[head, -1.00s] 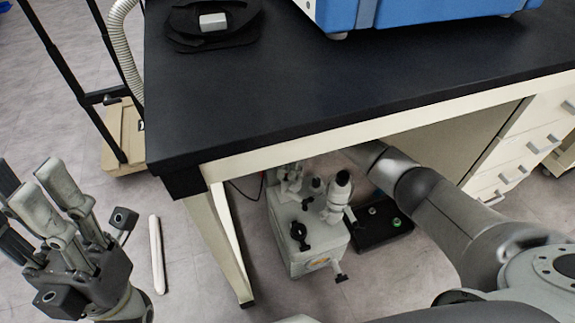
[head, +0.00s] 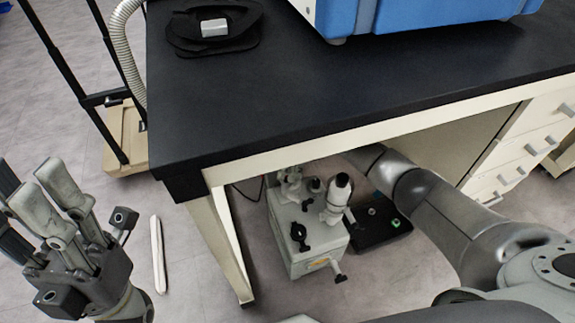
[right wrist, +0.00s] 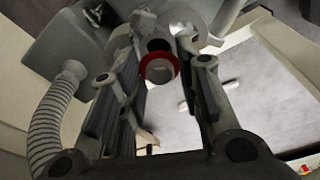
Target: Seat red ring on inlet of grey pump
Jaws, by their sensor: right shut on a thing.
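The grey pump (head: 318,255) stands on the floor under the bench, with upright fittings on top. The red ring (right wrist: 160,68) is in the right wrist view, between the fingertips of my right gripper (right wrist: 168,66), which is shut on it. A grey round fitting (right wrist: 158,45) is right behind the ring. I cannot tell whether the ring touches it or sits on it. In the head view, my right arm reaches under the bench and its fingers are hidden. My left gripper (head: 50,205) is at the left, open and empty, away from the pump.
The black bench top (head: 360,90) overhangs the pump, with a pale leg (head: 222,245) left of it. A black tray (head: 376,232) with small items lies right of the pump. A ribbed hose (right wrist: 58,115) runs close on the left. A white bar (head: 157,255) lies on the floor.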

